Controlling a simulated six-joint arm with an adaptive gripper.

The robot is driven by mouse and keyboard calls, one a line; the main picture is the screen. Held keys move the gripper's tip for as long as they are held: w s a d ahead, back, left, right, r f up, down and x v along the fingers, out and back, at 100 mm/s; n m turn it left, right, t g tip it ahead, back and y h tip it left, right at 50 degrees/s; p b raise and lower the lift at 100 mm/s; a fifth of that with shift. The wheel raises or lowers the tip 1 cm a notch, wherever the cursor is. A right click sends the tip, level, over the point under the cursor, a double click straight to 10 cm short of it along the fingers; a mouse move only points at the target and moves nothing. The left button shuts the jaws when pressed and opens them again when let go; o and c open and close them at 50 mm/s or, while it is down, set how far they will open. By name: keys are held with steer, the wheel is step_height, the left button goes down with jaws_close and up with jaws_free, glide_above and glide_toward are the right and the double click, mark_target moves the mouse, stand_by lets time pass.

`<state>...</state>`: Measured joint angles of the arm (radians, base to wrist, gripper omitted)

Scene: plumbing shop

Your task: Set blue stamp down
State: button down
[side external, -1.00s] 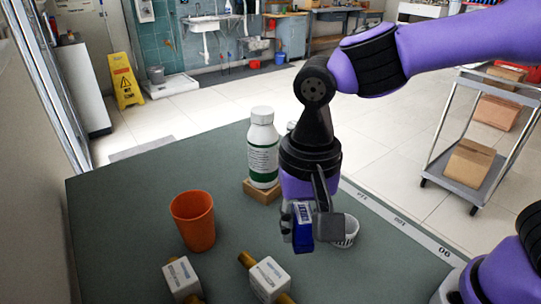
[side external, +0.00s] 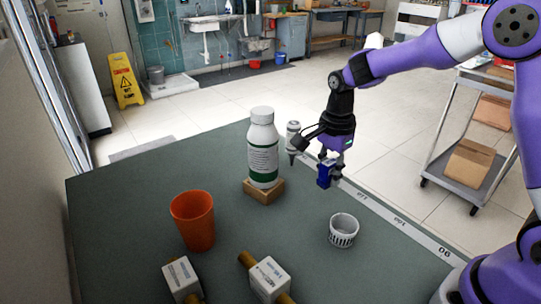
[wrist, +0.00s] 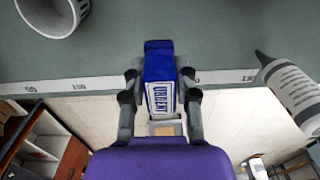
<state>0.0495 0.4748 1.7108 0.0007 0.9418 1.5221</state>
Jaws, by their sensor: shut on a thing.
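The blue stamp (side external: 325,174) has a white "URGENT" label, which shows in the wrist view (wrist: 159,98). My gripper (side external: 329,168) is shut on it, with one finger on each side in the wrist view (wrist: 160,88). The stamp is held up near the far right edge of the green table (side external: 225,262), by the ruler strip. It appears above the surface; the exact height is hard to tell.
A white slotted cup (side external: 343,231) stands in front of the stamp. A grey-white nozzle bottle (side external: 293,138) is close left of my gripper. A white-green bottle (side external: 263,150) stands on a wooden block (side external: 264,191). An orange cup (side external: 193,220) and white-boxed valves (side external: 270,278) are nearer.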

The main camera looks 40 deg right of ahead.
mark_target(327, 185)
steer(key=shift+w+d+f, duration=0.1)
steer(key=shift+d+f, duration=0.1)
steer(key=shift+f, duration=1.9)
steer(key=c, duration=0.6)
jaws_free()
steer(key=shift+f, duration=0.15)
